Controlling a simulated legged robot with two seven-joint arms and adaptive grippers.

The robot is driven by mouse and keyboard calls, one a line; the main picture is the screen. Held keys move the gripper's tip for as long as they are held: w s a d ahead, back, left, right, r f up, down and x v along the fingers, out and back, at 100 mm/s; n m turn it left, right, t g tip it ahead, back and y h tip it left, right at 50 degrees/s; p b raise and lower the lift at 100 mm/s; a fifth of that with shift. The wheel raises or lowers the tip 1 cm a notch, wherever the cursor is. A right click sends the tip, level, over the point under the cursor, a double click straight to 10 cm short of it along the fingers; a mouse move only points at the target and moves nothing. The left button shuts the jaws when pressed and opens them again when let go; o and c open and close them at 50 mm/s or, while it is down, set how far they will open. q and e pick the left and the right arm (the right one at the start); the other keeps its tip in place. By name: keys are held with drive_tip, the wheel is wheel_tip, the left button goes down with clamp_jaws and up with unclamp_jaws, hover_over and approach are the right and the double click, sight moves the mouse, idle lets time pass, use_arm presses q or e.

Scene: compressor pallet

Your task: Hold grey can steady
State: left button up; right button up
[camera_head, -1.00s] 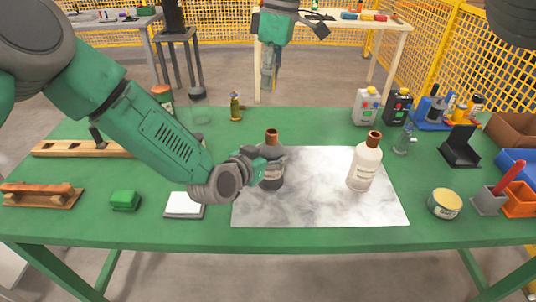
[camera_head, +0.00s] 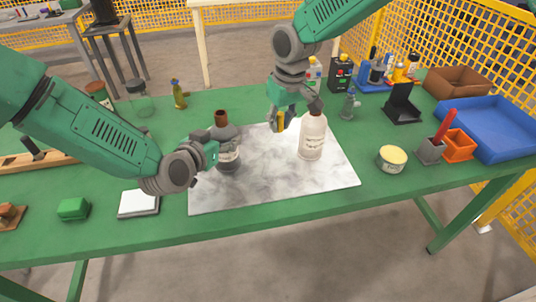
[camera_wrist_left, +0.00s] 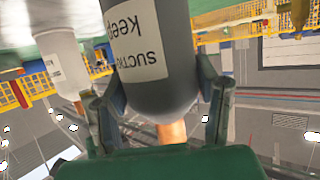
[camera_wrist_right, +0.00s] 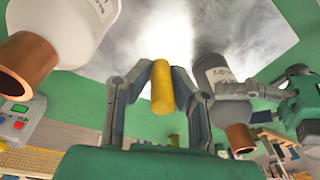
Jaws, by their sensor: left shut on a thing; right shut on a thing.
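The grey can (camera_head: 228,153), a dark bottle-shaped vessel with a copper stub on top, stands upright on the marbled mat (camera_head: 260,180). My left gripper (camera_head: 211,155) is shut on its left side. In the left wrist view the can's labelled body (camera_wrist_left: 155,60) sits between both fingers. My right gripper (camera_head: 281,118) is shut on a yellow cylinder (camera_wrist_right: 162,88), held between the two cans. The cylinder's lower end looks close to the mat; I cannot tell whether it touches. The white can (camera_head: 312,140) stands upright just right of my right gripper.
A yellow-lidded tin (camera_head: 392,159), grey holder (camera_head: 431,151), orange bin (camera_head: 459,145) and blue tray (camera_head: 500,128) are on the right. A white pad (camera_head: 138,203) and green block (camera_head: 73,209) lie on the left. The mat's front part is clear.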

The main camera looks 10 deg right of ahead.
wheel_tip(320, 180, down, 3)
drive_tip(key=d, duration=0.1)
hover_over(277, 161)
drive_tip(key=shift+m, duration=0.4)
wheel_tip(277, 161, down, 4)
drive_tip(key=shift+s+f, duration=0.1)
drive_tip(key=shift+f, duration=0.25)
drive_tip(key=shift+d+f, duration=0.2)
drive_tip(key=shift+f, duration=0.45)
drive_tip(key=shift+d+f, duration=0.2)
drive_tip(key=shift+f, duration=0.4)
drive_tip(key=shift+d+f, duration=0.35)
drive_tip(key=o, duration=0.8)
drive_tip(key=shift+a, duration=0.15)
drive_tip(key=shift+o, duration=0.2)
drive_tip(key=shift+a+r, duration=0.2)
drive_tip(key=shift+a, duration=0.2)
